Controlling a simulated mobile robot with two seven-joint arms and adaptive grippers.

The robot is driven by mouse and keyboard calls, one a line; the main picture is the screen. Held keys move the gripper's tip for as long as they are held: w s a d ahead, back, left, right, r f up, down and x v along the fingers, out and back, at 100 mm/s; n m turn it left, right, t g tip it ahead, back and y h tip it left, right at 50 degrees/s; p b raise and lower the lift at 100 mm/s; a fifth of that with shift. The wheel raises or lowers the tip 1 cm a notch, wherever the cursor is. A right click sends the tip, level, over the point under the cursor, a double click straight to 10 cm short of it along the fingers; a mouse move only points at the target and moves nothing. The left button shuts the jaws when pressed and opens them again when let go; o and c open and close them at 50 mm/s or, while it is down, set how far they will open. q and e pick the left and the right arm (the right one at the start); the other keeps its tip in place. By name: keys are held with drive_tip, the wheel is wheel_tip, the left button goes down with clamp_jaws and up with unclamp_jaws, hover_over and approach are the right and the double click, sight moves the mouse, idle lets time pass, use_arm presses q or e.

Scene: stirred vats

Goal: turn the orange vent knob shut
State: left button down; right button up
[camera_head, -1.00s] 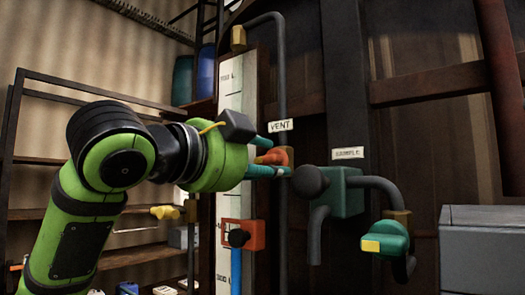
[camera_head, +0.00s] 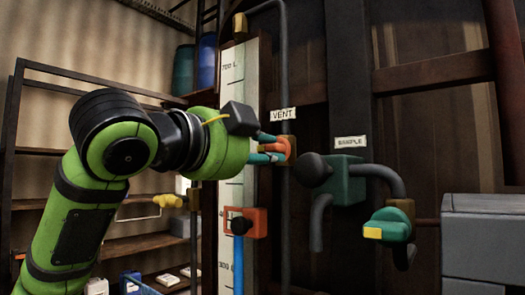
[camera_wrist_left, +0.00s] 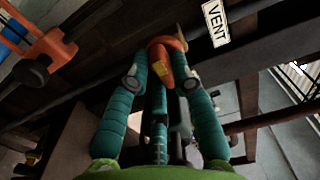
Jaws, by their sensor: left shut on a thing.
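The orange vent knob (camera_head: 279,147) sits on a brass fitting on the grey vent pipe, just below the VENT label (camera_head: 283,114). My left gripper (camera_head: 275,149) reaches in from the left, with its teal fingers on either side of the knob. In the left wrist view the orange knob (camera_wrist_left: 168,58) lies between the fingertips of my left gripper (camera_wrist_left: 162,76), its tapered handle pointing toward the palm. The left gripper is shut on the knob.
An orange gauge clamp (camera_head: 242,223) is below the gripper. Shelves (camera_head: 140,245) stand at left, a grey cabinet (camera_head: 482,240) at right.

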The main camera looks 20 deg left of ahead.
use_arm(q)
drive_tip(key=c, duration=1.1)
unclamp_jaws()
drive_tip(key=shift+o, duration=0.2)
drive_tip(key=shift+d, duration=0.15)
drive_tip(key=v, duration=1.2)
